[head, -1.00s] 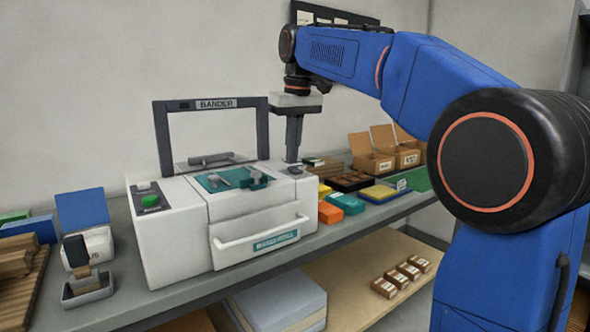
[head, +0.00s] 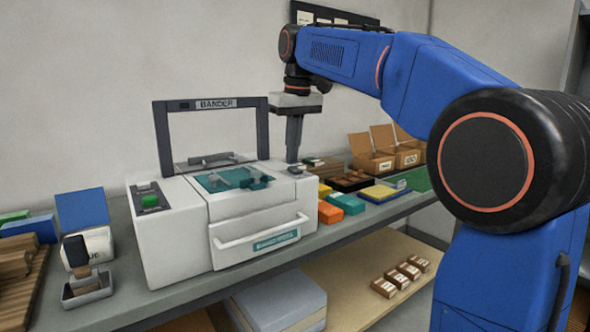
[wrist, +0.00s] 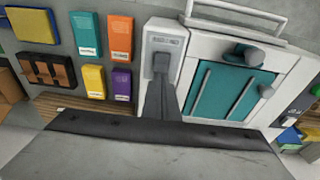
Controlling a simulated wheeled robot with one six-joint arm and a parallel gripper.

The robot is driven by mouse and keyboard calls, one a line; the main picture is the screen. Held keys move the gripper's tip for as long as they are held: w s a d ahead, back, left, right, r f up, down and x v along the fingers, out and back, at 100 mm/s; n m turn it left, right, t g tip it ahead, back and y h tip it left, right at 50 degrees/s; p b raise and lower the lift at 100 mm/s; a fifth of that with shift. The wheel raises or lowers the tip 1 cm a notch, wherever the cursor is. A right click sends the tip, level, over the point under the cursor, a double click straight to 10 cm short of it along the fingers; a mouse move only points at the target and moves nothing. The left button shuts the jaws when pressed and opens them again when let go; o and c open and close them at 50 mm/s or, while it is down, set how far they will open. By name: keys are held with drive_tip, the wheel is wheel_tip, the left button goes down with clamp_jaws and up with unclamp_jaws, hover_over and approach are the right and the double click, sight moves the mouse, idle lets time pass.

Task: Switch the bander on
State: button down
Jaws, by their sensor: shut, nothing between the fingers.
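The bander (head: 175,240) is a white machine on the bench, with a dark upright arch (head: 215,104) labelled BANDER and a teal top plate (head: 225,180). A dark panel with a green button (head: 150,201) is on its left top. A small grey panel (head: 297,169) is on its right top; it also shows in the wrist view (wrist: 166,40). My gripper (head: 293,160) is shut and empty, pointing down at this right panel. In the wrist view its fingertips (wrist: 161,62) overlap the panel. They hide part of it, and I cannot tell whether they touch it.
Orange and teal boxes (head: 344,204) lie right of the bander, with open cartons (head: 372,160) behind. A small dispenser (head: 86,286) stands at the left. The bench's front edge (head: 240,283) runs below the bander, above a lower shelf (head: 350,280) with small boxes.

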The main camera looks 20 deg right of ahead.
sight(292, 167)
drive_tip(key=shift+f, duration=0.15)
drive_tip(key=shift+s+f, duration=0.1)
drive_tip(key=shift+f, duration=1.25)
drive_tip(key=shift+r, duration=3.55)
